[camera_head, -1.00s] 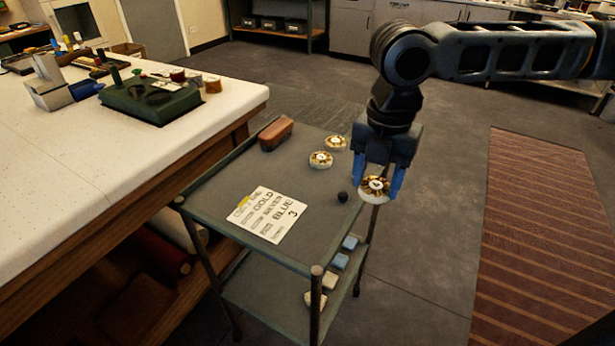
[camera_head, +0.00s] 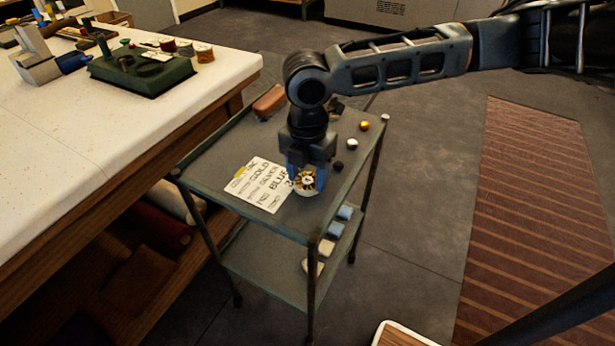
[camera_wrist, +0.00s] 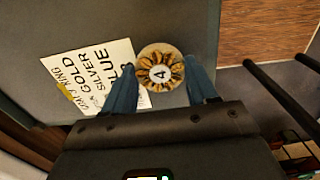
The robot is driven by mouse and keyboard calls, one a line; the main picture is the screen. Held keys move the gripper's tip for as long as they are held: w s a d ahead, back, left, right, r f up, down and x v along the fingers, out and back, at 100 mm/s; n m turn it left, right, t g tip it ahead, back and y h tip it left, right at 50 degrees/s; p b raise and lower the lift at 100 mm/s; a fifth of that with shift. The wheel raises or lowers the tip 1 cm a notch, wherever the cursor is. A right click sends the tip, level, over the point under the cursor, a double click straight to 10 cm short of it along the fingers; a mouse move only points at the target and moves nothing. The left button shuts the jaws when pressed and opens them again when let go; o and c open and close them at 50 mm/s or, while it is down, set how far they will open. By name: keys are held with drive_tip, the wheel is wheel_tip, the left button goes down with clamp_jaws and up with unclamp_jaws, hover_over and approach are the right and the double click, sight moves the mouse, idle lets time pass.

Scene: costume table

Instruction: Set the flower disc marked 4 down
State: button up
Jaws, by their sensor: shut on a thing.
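My gripper (camera_head: 307,184) is over the near part of the grey cart top (camera_head: 215,180), beside the printed card (camera_head: 257,184). It is shut on the flower disc marked 4 (camera_head: 310,181). In the wrist view the disc (camera_wrist: 160,68) sits between the blue fingertips (camera_wrist: 163,92), with the "4" facing the camera. I cannot tell whether the disc touches the cart top or hangs just above it. My arm hides the part of the cart top behind the gripper.
A dark ball (camera_head: 338,166), a white ball (camera_head: 352,144) and a gold ball (camera_head: 364,126) lie along the cart's right side. A brown case (camera_head: 269,101) lies at the back. The white worktable (camera_head: 120,130) stands to the left.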

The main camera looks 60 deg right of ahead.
drive_tip(key=shift+f, duration=0.75)
drive_tip(key=o, duration=1.4)
